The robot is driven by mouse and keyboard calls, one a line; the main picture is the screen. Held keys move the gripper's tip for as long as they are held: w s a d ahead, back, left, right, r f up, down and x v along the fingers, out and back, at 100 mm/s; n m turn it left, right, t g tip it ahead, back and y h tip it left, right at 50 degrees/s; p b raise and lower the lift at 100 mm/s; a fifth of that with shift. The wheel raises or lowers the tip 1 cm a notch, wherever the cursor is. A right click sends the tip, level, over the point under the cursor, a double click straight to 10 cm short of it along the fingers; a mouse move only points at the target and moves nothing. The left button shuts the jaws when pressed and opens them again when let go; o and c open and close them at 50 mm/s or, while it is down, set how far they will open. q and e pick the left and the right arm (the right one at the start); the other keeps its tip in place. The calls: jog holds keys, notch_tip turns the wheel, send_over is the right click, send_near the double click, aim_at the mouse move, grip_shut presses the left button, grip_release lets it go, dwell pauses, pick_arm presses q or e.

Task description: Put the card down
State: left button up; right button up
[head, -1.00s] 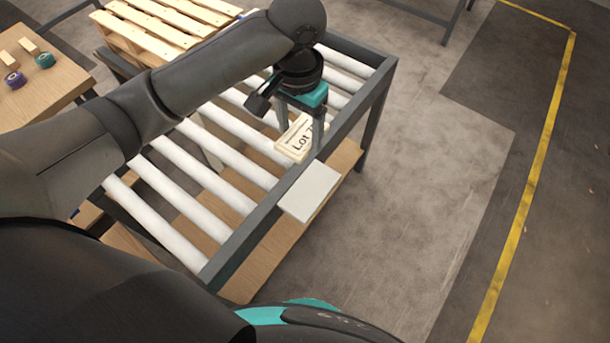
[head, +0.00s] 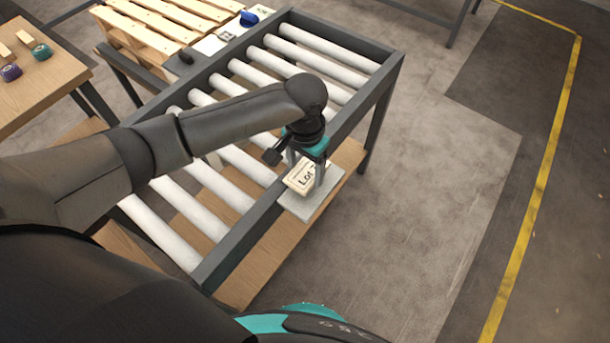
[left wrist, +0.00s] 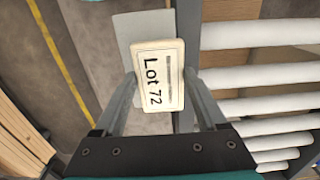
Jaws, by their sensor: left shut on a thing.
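The card (head: 302,178) is a cream block with a white label reading "Lot 72". It also shows face-on in the left wrist view (left wrist: 158,80). My left gripper (head: 307,176) is shut on it, with one finger at each side; the gripper also shows in the left wrist view (left wrist: 158,92). The card is over a flat grey plate (head: 318,206) fixed at the side rail of the roller conveyor. The plate also shows in the left wrist view (left wrist: 126,32). Whether the card touches the plate I cannot tell. My right gripper is not in view.
The roller conveyor (head: 345,72) has white rollers in a dark frame, with a wooden shelf below. A wooden pallet (head: 160,28) stands behind it. A table (head: 35,85) with tape rolls is at the left. The floor at the right is clear.

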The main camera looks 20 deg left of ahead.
aim_at(305, 173)
pick_arm(q)
notch_tip(305, 173, down, 3)
jog(key=shift+b, duration=0.4)
jog(key=shift+f, duration=0.1)
jog(key=o, duration=1.3)
notch_tip(305, 173, up, 12)
jog(key=p, duration=0.4)
